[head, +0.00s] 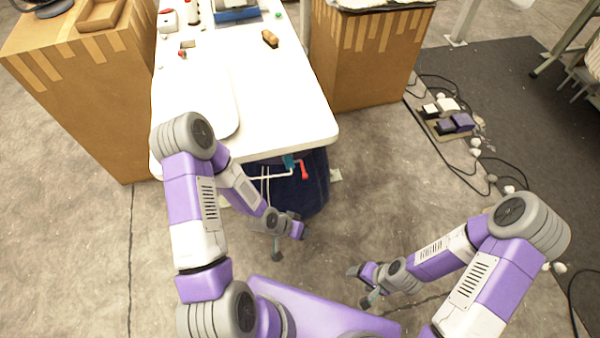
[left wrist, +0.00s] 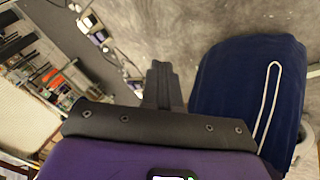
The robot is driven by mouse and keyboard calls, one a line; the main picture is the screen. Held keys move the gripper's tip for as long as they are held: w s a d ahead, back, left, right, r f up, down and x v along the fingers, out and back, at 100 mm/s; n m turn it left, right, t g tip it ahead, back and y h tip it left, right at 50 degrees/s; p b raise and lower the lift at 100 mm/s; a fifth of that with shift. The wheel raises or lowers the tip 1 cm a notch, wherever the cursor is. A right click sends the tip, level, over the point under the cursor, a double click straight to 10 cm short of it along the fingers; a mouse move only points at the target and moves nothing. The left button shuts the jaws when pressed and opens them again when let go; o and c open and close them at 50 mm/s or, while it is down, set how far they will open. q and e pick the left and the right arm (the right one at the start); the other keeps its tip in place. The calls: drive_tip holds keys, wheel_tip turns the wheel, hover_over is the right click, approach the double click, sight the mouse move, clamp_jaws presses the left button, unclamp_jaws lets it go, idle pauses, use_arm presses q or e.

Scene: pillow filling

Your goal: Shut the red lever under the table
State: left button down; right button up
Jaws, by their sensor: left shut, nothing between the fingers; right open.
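The red lever (head: 303,170) sits under the near edge of the white table (head: 290,115), at the end of a pale pipe with a blue fitting (head: 288,162). It appears to hang downward. My left gripper (head: 292,231) is shut and empty, below and nearer to me than the lever and apart from it. Its closed fingers show in the left wrist view (left wrist: 162,85), pointing at bare floor. I cannot make out the lever in that view. My right gripper (head: 360,286) is open and empty above the floor, to the right and nearer to me.
A dark blue bag-like thing (head: 314,190) is under the table behind the lever, also in the left wrist view (left wrist: 240,90). Cardboard boxes (head: 90,100) (head: 360,60) flank the table. Cables and purple devices (head: 455,124) lie at right. Floor before the table is clear.

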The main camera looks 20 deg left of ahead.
use_arm(q)
drive_tip(key=w+a+r+m+t+h+b, duration=0.15)
drive_tip(key=w+a+r+m+t, duration=0.25)
drive_tip(key=w+a+m, duration=0.4)
drive_tip(key=m+t+b, duration=0.2)
drive_tip(key=m+b, duration=0.1)
drive_tip(key=m, duration=0.2)
approach(303, 177)
drive_tip(key=shift+m, duration=0.3)
drive_tip(key=b+x, duration=0.4)
drive_tip(key=x, duration=0.2)
drive_tip(key=shift+w+d+f, duration=0.15)
drive_tip(key=shift+w+f, duration=0.05)
drive_tip(key=shift+w, duration=0.15)
use_arm(e)
wheel_tip(303, 177, down, 9)
drive_tip(key=s, duration=0.1)
